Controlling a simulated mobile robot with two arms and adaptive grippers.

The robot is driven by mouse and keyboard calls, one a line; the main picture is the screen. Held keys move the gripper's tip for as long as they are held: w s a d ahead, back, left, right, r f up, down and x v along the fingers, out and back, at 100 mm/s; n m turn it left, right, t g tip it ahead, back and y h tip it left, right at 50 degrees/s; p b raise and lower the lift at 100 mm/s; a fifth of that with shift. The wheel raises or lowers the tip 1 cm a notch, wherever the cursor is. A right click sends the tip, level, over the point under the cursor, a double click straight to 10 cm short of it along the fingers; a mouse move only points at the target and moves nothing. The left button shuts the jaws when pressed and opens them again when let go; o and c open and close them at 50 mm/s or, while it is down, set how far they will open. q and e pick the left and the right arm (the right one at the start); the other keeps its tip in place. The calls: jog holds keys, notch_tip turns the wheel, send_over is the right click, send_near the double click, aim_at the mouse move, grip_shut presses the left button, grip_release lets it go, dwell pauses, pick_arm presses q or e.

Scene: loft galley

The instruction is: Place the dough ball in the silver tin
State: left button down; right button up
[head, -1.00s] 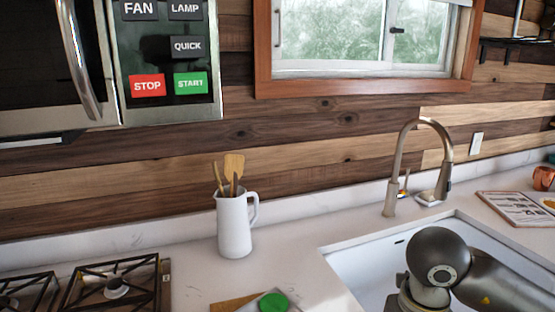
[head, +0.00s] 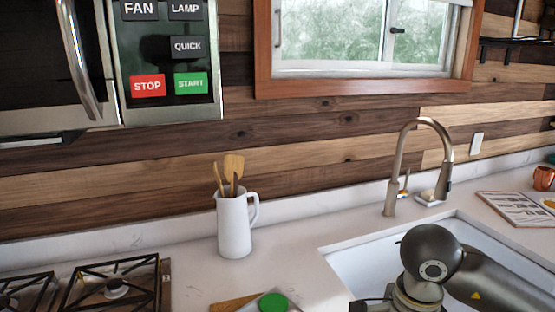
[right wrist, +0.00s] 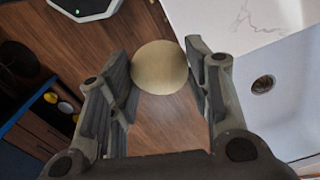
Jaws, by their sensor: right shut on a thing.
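The pale beige dough ball (right wrist: 160,72) is between the fingertips of my right gripper (right wrist: 157,58) in the right wrist view. The fingers are shut on it, with one finger on each side. It is held over the wooden floor, beside the counter edge. The head view shows part of my right arm over the sink, but not its gripper or the ball. I cannot make out a silver tin in any view. My left gripper is not in view.
The white sink (head: 362,262) has a curved faucet (head: 393,170) behind it; its basin (right wrist: 290,110) is right of the ball.

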jog(key=n, duration=0.4)
jog(key=shift+w+n, duration=0.2)
jog(key=shift+n, duration=0.2)
jog(key=n, duration=0.4)
jog(key=shift+w+f+n, duration=0.1)
jog(key=shift+n, duration=0.2)
jog(key=n, duration=0.4)
jog(key=shift+w+a, duration=0.1)
jog(key=shift+w, duration=0.05)
jog(key=n, duration=0.3)
jog(key=shift+w+n, duration=0.1)
jog(key=shift+n, duration=0.3)
jog(key=shift+a, duration=0.1)
